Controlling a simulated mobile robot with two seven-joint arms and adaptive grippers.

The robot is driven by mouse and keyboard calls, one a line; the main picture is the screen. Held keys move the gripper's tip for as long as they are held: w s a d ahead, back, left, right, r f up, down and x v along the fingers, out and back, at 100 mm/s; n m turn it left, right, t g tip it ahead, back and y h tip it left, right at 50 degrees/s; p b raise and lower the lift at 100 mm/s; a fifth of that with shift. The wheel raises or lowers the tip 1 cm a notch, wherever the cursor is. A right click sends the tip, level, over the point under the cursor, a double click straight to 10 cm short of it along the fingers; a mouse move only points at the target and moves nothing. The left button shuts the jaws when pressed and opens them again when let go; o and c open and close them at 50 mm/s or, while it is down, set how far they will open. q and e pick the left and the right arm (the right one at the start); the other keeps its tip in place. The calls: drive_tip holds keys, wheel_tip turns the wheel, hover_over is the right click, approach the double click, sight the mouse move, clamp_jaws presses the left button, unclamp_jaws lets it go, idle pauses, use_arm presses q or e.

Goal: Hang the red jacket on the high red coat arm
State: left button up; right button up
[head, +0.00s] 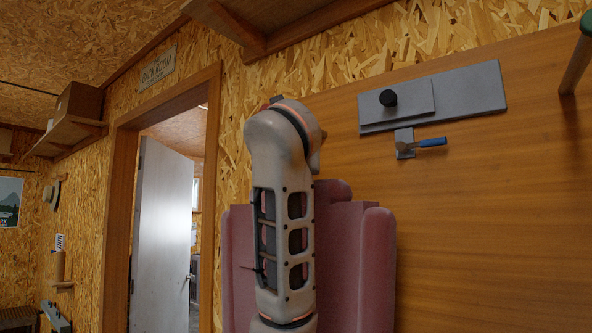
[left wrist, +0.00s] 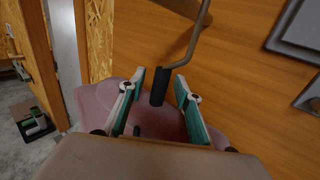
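The dusty-red jacket (head: 354,250) hangs upright in front of the wood panel in the head view. My own arm covers its middle. It also shows in the left wrist view (left wrist: 92,103), beyond and below the fingers. My left gripper (left wrist: 159,77) is open, its two teal-lined fingers on either side of a black cylindrical grip (left wrist: 157,93) with a gap on each side. A bent grey rod (left wrist: 192,45) runs up from this grip. How the rod joins the jacket is hidden. I cannot make out a red coat arm. My right gripper is not in view.
A grey plate (head: 483,88) with a black knob (head: 388,97) is on the panel, above a blue-handled trowel (head: 432,142). A green-tipped wooden rod (head: 576,66) juts out at upper right. A doorway with a white door (head: 160,235) is at left; a shelf edge (head: 300,27) overhangs above.

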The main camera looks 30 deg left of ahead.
use_arm(q)
drive_tip(key=shift+f, duration=0.1)
drive_tip(key=v, duration=1.2)
